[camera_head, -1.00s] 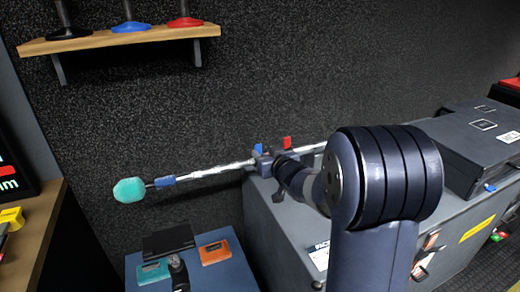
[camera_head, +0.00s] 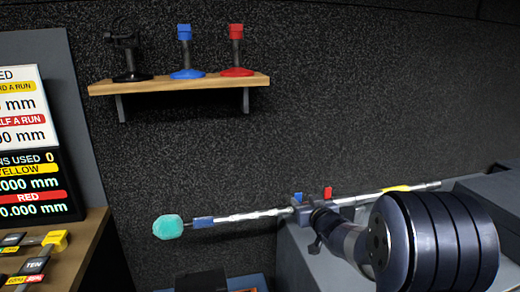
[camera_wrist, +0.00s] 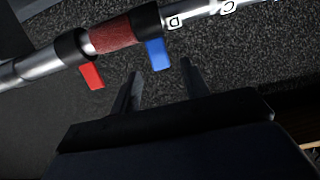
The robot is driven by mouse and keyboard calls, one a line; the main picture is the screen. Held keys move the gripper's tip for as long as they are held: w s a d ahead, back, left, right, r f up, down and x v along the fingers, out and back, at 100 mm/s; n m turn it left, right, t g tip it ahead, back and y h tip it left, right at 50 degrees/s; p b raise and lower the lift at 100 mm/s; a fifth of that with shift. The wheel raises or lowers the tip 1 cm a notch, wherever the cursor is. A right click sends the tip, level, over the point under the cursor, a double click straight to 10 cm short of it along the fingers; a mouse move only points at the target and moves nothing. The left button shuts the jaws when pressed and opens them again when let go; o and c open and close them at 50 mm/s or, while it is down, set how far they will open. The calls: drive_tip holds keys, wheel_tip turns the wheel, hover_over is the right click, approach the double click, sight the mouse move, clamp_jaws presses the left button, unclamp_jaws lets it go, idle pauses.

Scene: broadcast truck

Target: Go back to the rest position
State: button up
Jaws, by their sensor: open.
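My gripper (camera_wrist: 160,76) is open in the wrist view, its two dark fingers apart with nothing seen between them. A metal pole (camera_wrist: 208,12) crosses just beyond the fingertips, with a red sleeve (camera_wrist: 115,35), a red tab (camera_wrist: 92,76) and a blue tab (camera_wrist: 157,53). My arm reaches from the lower right toward the pole's tabs. Whether my gripper touches the pole I cannot tell.
A wooden shelf (camera_head: 180,84) on the wall holds a black stand (camera_head: 128,55), a blue stand (camera_head: 186,52) and a red stand (camera_head: 236,52). At left are a display board (camera_head: 32,150) and a desk (camera_head: 75,258) with tags. Grey cases stand at lower right.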

sight(299, 195)
drive_tip(key=x, duration=0.7)
drive_tip(key=shift+f, duration=0.1)
drive_tip(key=shift+f+b, duration=0.15)
drive_tip(key=shift+b, duration=0.25)
drive_tip(key=shift+r, duration=0.25)
drive_tip(key=shift+r+p, duration=0.15)
drive_tip(key=shift+p, duration=0.4)
